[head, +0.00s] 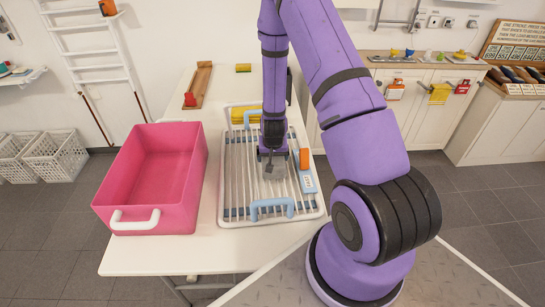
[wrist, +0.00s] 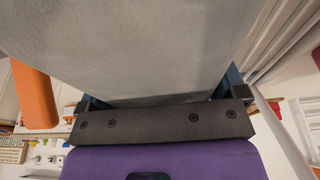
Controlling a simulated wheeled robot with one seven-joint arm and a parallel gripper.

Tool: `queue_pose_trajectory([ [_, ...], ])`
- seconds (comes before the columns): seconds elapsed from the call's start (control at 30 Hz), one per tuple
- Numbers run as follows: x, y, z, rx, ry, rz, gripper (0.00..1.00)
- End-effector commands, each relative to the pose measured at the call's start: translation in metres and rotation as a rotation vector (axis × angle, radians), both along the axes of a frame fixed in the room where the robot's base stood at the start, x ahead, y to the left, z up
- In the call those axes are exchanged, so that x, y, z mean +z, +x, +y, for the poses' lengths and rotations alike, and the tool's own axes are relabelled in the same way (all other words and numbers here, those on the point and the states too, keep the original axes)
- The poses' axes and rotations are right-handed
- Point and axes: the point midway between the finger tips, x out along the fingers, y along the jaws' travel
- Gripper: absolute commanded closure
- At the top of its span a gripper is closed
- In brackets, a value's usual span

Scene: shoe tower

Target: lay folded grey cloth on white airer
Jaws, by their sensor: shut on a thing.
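The white airer (head: 236,170) lies flat on the table, a frame of pale bars with blue handles (head: 272,207) at its near and far ends. My gripper (head: 273,158) points down over the middle of the airer. It is shut on the folded grey cloth (head: 275,172), of which only a small part shows below the fingers in the head view. In the wrist view the cloth (wrist: 150,45) fills the upper middle, between the two dark fingers. Whether the cloth touches the bars, I cannot tell.
An orange block (head: 304,158) and a blue-and-white piece (head: 308,182) are at the airer's right edge. A deep pink bin (head: 150,210) stands to the left. A wooden tray (head: 200,85) and a yellow item (head: 243,68) lie on the table's far part.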

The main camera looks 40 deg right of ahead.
Motion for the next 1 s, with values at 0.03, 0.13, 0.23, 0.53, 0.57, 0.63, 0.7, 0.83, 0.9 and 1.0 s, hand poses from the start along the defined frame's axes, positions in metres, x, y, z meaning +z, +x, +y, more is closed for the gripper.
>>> queue_pose_trajectory([
  [0.03,0.000,0.008,-0.005,-0.001,-0.001,-0.003,0.37],
  [0.13,-0.010,0.007,-0.005,0.001,0.001,0.002,0.37],
  [0.23,-0.012,0.007,-0.005,0.001,0.000,0.000,0.37],
  [0.53,-0.015,0.007,-0.005,0.001,0.000,0.000,0.37],
  [0.57,-0.015,0.007,-0.005,0.001,0.000,0.000,0.03],
  [0.63,-0.015,0.007,-0.005,0.001,0.000,0.000,0.00],
  [0.7,-0.014,0.007,-0.005,0.001,0.000,0.000,0.00],
  [0.83,-0.014,0.007,-0.005,0.001,-0.001,-0.001,0.00],
  [0.9,-0.010,0.007,-0.005,0.001,-0.001,-0.001,0.00],
  [1.0,-0.002,0.005,-0.003,0.002,-0.002,-0.001,0.00],
])
